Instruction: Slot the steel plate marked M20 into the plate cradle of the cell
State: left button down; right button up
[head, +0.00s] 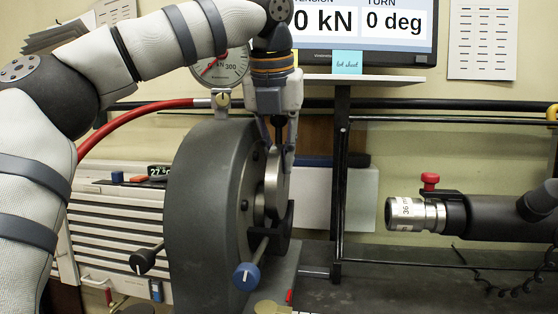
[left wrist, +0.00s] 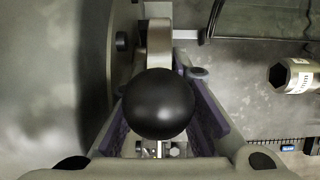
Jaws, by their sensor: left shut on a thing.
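The dark cradle (head: 285,225) is at the plate's lower edge. I cannot tell whether the plate is seated in it. My right gripper is not in view.
A socket tool marked 36 (head: 415,212) with a red knob lies to the right, apart from the plate. A blue-ended handle (head: 246,276) sticks out low at the cell's front. A dark upright post (head: 339,180) stands behind.

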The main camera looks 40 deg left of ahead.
aim_at(278, 127)
pick_arm(q)
jog(key=shift+r, duration=1.75)
jog(key=shift+f, duration=0.55)
jog(key=shift+d+f, duration=0.1)
jog(key=shift+f, duration=2)
dwell(1.3)
jog(key=shift+r, duration=0.25)
jog(key=shift+f, duration=0.2)
dwell(0.4)
jog(key=c, duration=1.4)
grip_release()
jog(key=shift+c, duration=0.2)
jog(key=shift+f, duration=0.1)
